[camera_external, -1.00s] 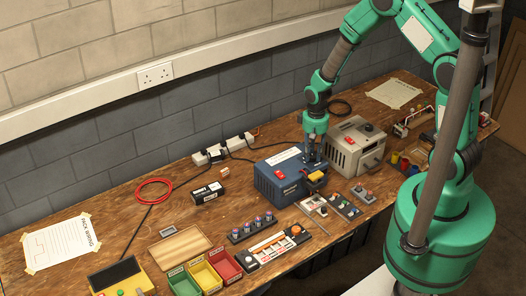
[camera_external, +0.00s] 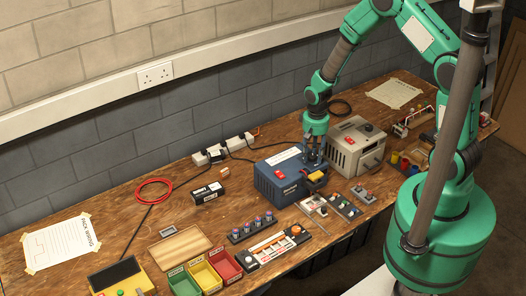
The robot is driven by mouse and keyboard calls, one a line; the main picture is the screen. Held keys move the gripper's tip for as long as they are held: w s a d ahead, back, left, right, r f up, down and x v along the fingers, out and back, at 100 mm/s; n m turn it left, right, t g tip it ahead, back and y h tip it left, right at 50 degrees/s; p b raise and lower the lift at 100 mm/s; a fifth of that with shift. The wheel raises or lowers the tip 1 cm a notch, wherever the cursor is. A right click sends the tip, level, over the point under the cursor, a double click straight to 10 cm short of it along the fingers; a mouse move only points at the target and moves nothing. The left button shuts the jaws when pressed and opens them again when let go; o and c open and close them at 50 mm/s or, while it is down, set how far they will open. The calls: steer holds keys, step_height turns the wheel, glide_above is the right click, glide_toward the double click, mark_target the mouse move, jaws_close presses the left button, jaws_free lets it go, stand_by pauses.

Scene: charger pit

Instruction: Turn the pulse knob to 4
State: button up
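My gripper (camera_external: 312,160) points down at the right end of the top of a blue box (camera_external: 272,187), which has a red switch and a white label strip. The gripper's fingers hide whatever is on that part of the box, and I cannot tell if they are open or shut. No knob marked pulse can be read at this size. A grey box (camera_external: 341,156) with a red switch and a dark round knob (camera_external: 367,127) on top stands just right of the gripper.
Small panels with knobs and buttons (camera_external: 343,206) lie in front of the boxes. A strip with several knobs (camera_external: 251,229) and colored bins (camera_external: 205,276) are to the left. A power strip (camera_external: 222,150) with cables lies behind.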

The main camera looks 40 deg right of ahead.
mark_target(313, 156)
steer(key=shift+w+r, duration=0.15)
steer(key=shift+r, duration=0.6)
step_height(313, 156, up, 10)
steer(key=shift+r, duration=0.25)
steer(key=shift+r, duration=0.1)
stand_by(0.5)
